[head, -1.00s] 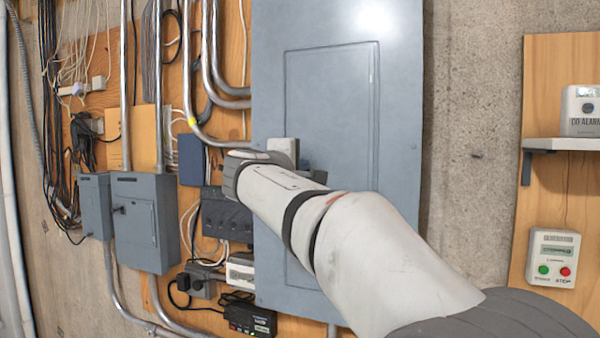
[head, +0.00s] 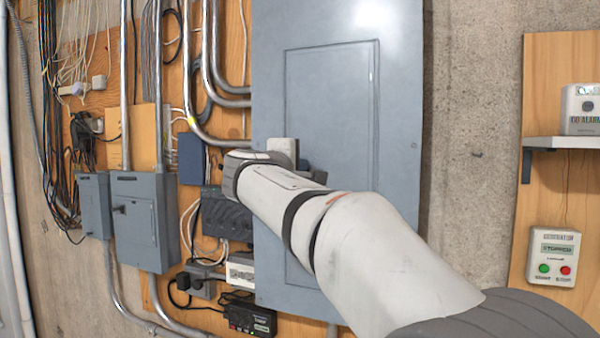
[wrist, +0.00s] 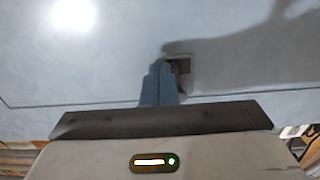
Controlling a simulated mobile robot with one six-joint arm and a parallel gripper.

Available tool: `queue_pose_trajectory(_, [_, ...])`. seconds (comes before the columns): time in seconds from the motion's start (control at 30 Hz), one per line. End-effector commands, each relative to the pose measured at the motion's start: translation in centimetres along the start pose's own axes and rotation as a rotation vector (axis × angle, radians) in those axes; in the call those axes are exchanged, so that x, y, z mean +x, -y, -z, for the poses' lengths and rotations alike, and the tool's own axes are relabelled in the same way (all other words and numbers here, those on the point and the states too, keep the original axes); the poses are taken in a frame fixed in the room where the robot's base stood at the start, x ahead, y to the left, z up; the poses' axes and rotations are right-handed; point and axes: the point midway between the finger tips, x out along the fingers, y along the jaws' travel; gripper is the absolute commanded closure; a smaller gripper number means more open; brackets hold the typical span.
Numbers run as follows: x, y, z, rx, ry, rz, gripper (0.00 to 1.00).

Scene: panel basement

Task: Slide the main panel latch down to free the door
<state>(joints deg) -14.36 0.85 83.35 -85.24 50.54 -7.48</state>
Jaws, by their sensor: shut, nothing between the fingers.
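The main panel (head: 270,70) is a large grey-blue metal cabinet with a raised rectangular door (head: 335,90), which lies flat and closed in the head view. In the wrist view a small dark latch (wrist: 181,66) sits in the panel face near the middle. My gripper (wrist: 163,65) is shut and empty, its blue-grey fingers pointing at the panel with their tips at the latch's left edge. I cannot tell whether they touch it. In the head view my arm hides the latch and most of my gripper (head: 306,166).
Metal conduits (head: 210,80) and smaller grey boxes (head: 138,225) crowd the wall left of the panel. At the right, a shelf (head: 560,142) holds a CO alarm (head: 582,108), above a control box (head: 553,257) with green and red buttons. Bare concrete (head: 475,100) lies between.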

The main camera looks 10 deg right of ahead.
Motion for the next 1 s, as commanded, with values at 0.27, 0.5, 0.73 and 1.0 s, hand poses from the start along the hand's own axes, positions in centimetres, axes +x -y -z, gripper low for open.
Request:
queue_pose_trajectory(0.27, [0.01,0.54,0.0,0.0,0.0,0.001,1.0])
queue_pose_trajectory(0.5, [0.02,0.9,0.0,-0.001,0.0,0.001,1.0])
queue_pose_trajectory(0.73, [0.02,1.01,-0.01,0.0,0.0,0.001,1.0])
queue_pose_trajectory(1.0, [0.03,0.75,-0.02,0.0,0.001,0.0,1.0])
